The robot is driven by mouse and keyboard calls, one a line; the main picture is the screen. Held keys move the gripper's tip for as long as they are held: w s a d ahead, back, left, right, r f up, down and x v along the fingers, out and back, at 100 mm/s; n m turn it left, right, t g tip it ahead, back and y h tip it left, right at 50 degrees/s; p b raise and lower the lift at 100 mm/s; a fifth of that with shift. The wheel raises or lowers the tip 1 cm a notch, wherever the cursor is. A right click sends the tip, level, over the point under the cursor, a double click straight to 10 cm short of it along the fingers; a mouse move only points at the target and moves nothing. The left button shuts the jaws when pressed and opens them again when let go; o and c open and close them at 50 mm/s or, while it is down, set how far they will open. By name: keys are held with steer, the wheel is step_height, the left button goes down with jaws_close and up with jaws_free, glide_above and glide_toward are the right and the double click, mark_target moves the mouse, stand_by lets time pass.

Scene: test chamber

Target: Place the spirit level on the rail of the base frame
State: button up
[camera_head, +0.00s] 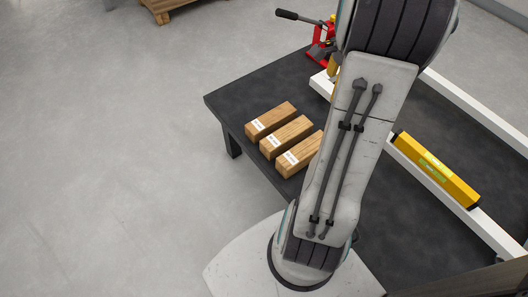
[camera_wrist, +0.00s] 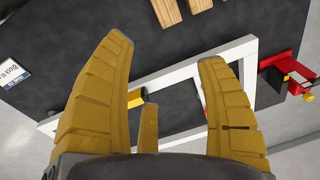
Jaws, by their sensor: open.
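The spirit level (camera_head: 437,170) is a long yellow bar with black ends and a greenish label. In the head view it lies along the near white rail (camera_head: 492,232) of the base frame and appears to rest on top of it, parallel to it. In the wrist view only a small yellow part of it (camera_wrist: 136,97) shows beside the left finger. The white base frame (camera_wrist: 183,73) runs behind the fingers there. My arm hides most of the gripper in the head view.
The dark table (camera_head: 245,95) carries three wooden blocks (camera_head: 287,133) left of my arm and a red jack (camera_head: 322,35) with a black handle at the back. The jack also shows in the wrist view (camera_wrist: 290,78). A pallet (camera_head: 165,8) stands on open floor beyond.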

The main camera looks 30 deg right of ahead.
steer(key=w+a+r+n, duration=0.1)
steer(key=a+r+n, duration=0.1)
steer(key=a+n, duration=1.05)
steer(key=s+a+n, duration=0.3)
steer(key=a, duration=0.5)
steer(key=s+a+f+n+t+y, duration=0.1)
steer(key=s+a+n, duration=0.2)
steer(key=a, duration=0.5)
steer(key=shift+s+f+t, duration=0.2)
steer(key=shift+s+t, duration=0.1)
steer(key=shift+s, duration=0.5)
steer(key=shift+r, duration=0.1)
steer(key=w+p+v, duration=0.2)
steer(key=p+v, duration=0.7)
steer(key=shift+r, duration=0.2)
